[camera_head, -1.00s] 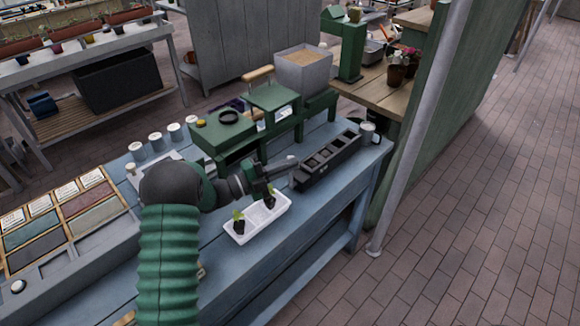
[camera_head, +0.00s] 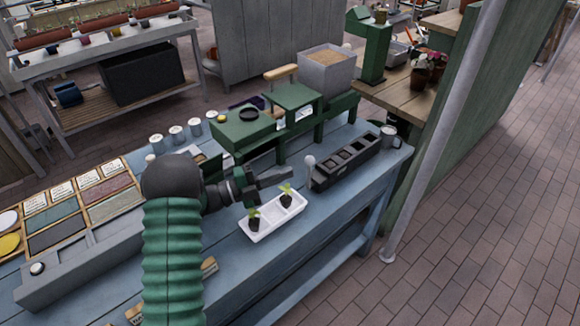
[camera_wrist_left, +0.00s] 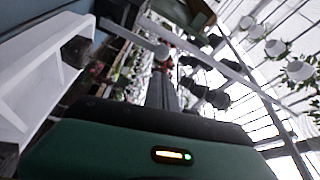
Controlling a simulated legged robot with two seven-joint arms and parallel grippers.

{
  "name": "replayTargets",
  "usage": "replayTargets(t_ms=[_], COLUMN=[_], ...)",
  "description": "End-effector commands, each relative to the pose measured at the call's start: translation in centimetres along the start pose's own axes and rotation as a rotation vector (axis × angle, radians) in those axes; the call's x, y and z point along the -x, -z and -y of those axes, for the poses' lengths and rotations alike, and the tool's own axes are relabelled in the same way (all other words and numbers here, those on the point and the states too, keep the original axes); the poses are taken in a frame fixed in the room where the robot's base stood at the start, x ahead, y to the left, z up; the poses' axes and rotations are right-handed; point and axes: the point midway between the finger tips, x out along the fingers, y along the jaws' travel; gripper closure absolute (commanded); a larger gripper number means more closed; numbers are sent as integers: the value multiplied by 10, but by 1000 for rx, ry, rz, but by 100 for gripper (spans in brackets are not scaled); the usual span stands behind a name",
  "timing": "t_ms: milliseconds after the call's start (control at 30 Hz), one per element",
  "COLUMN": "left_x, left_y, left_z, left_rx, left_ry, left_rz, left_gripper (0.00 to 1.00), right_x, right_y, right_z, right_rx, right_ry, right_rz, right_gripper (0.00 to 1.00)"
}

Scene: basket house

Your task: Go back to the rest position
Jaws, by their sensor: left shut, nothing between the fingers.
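My left gripper (camera_head: 282,178) is over the blue workbench, just above and behind the white tray (camera_head: 262,236). Its fingers are shut with nothing between them and point right in the head view. The gripper is apart from both. In the left wrist view, my green gripper body fills the bottom and the grey fingers (camera_wrist_left: 162,90) show in the middle. My right gripper is not in view.
A dark multi-cell tray (camera_head: 345,162) and a metal cup (camera_head: 389,137) stand on the bench (camera_head: 330,215) to the right. A green stand (camera_head: 290,98) is behind the gripper. Several pale pots line the back left. Compartments of coloured material (camera_head: 110,208) lie left.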

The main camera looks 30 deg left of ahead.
Motion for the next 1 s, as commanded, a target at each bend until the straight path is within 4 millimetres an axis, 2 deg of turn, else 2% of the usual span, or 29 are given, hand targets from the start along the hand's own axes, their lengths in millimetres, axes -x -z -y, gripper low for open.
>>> replayTargets(t_ms=[167,267,433,567,667,767,800,900,1000], left_x=[-1,-14,-50,-50,-34,2,19,54,76], left_y=[-1,-5,-19,-12,16,79,108,170,213], left_z=[1,10,34,34,23,-4,-17,-42,-55], left_rx=[3,29,223,454,683,983,1093,1294,1410], left_ry=[-1,-20,-85,-124,-158,-218,-247,-314,-364], left_rz=[5,68,396,674,901,1172,1271,1459,1575], left_gripper=[100,100,100,100,100,100,100,100,100], right_x=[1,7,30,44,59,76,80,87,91], right_y=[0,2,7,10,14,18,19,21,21], right_z=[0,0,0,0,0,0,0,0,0], right_rx=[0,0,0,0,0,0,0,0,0], right_ry=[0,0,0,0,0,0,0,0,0], right_rz=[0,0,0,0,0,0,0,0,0], right_gripper=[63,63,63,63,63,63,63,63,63])
